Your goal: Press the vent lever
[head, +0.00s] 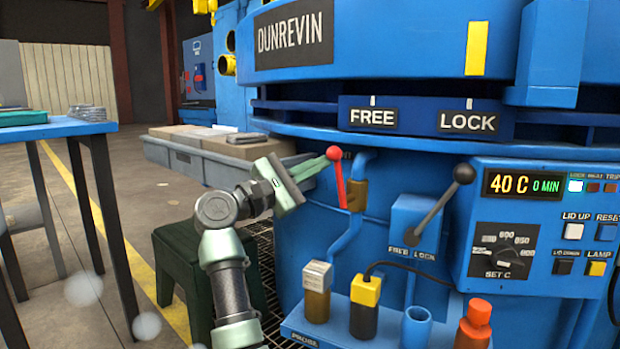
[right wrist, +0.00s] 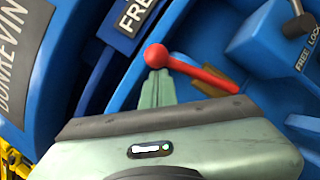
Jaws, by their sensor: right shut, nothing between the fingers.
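The vent lever (head: 338,178) is a red handle with a round red knob, on a brass fitting (head: 356,195) of a blue pipe on the furnace front. It stands nearly upright, knob at the top. In the right wrist view the lever (right wrist: 200,71) runs from its knob toward the right. My right gripper (head: 323,163) is shut and empty, its green fingers pointing at the lever just below the knob. In the right wrist view the knob overlaps the fingertips (right wrist: 157,75); I cannot tell whether they touch. My left gripper is not in view.
Right of the vent lever is a black-knobbed FREE/LOCK lever (head: 440,206), then a control panel (head: 545,225) reading 40 C. Below is a probe rack (head: 300,325) with several capped items. A grey tray (head: 225,170) and dark green stool (head: 178,255) stand to the left.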

